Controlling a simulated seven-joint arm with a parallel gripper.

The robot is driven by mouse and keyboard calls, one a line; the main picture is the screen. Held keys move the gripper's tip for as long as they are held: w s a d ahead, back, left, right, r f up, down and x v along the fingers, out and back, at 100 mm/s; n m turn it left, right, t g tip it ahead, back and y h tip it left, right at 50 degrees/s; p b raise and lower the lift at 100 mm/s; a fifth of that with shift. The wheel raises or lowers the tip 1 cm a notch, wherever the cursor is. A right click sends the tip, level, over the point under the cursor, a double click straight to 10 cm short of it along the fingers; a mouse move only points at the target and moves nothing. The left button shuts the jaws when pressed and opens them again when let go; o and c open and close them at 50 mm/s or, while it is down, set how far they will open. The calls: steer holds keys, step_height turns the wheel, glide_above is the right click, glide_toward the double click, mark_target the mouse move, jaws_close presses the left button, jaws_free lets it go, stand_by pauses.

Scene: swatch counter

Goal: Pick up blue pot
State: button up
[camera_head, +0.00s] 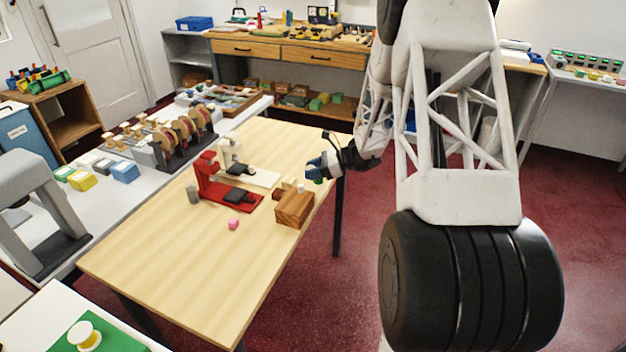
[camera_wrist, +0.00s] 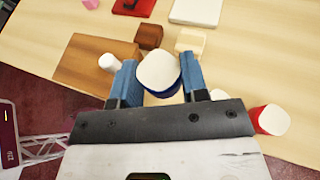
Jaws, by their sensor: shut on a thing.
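The blue pot (camera_wrist: 158,73) has a pale, rounded-square top and a dark blue side. It sits between the two blue fingers of my gripper (camera_wrist: 159,68) in the wrist view, and the gripper is shut on it. In the head view my gripper (camera_head: 317,169) is by the right edge of the wooden table (camera_head: 190,265), beyond the brown wooden block. The pot is mostly hidden there by the fingers. I cannot tell whether its base touches the table.
A brown wooden block (camera_head: 294,207) stands close by. A red stand (camera_head: 213,187) and a cream stand (camera_head: 257,176) are to its left. A red pot (camera_wrist: 270,119) is right of my gripper. The table's near part is clear.

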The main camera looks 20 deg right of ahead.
steer(key=shift+r, duration=1.4)
